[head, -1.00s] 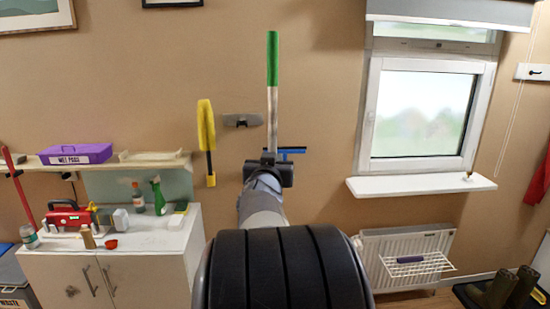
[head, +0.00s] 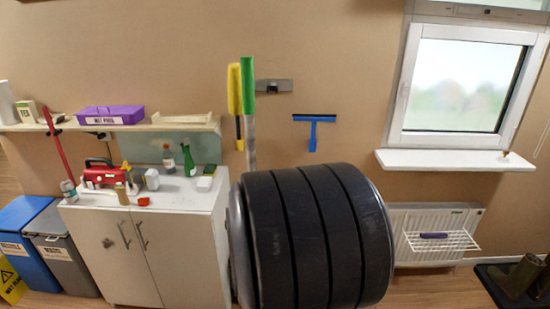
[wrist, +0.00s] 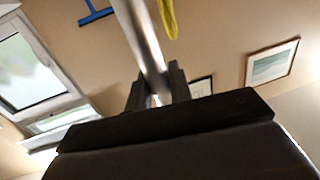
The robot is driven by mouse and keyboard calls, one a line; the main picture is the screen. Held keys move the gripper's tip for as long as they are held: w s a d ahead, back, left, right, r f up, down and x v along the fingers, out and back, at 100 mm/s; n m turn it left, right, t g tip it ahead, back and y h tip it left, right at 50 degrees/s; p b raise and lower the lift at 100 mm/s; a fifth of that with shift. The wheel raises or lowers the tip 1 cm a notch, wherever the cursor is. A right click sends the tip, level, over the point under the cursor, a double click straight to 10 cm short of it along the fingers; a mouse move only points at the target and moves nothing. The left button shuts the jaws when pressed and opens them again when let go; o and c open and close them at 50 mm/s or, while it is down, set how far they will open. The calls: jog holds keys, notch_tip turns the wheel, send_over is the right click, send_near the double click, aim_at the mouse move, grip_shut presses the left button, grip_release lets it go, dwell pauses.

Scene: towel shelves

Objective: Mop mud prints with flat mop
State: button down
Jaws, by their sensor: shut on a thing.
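A pole with a green grip (head: 248,85) and a pale shaft (head: 251,145) stands nearly upright in the head view, consistent with the mop handle. In the wrist view, the silver shaft (wrist: 140,35) runs between the dark fingers of my gripper (wrist: 157,90), which is shut on it. In the head view my gripper is hidden behind my black arm link. The lower end of the pole and any mop head are hidden. No mud prints show on the visible floor.
A white cabinet (head: 140,255) with bottles and a red toolbox (head: 103,174) stands left below a shelf (head: 165,124). Bins (head: 70,265) stand beside it. A yellow duster (head: 234,90) and blue squeegee (head: 313,130) hang on the wall. A radiator (head: 425,218) and boots (head: 520,275) are right.

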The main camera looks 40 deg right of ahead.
jog(key=w+a+f+n+t+y+b, duration=0.1)
jog(key=w+a+f+n+y, duration=0.1)
jog(key=a+f, duration=0.6)
jog(key=w+a+f+n+t+y+b, duration=0.1)
jog(key=w+a+f+n+y+b, duration=0.1)
jog(key=a+f+y, duration=0.3)
jog(key=w+a+f+n+t+y+b, duration=0.1)
jog(key=w+a+f+n+y, duration=0.2)
jog(key=a+f, duration=1)
jog(key=shift+w+a+f+t+y, duration=0.2)
jog(key=shift+w+f+t+y, duration=0.15)
jog(key=shift+f, duration=1.15)
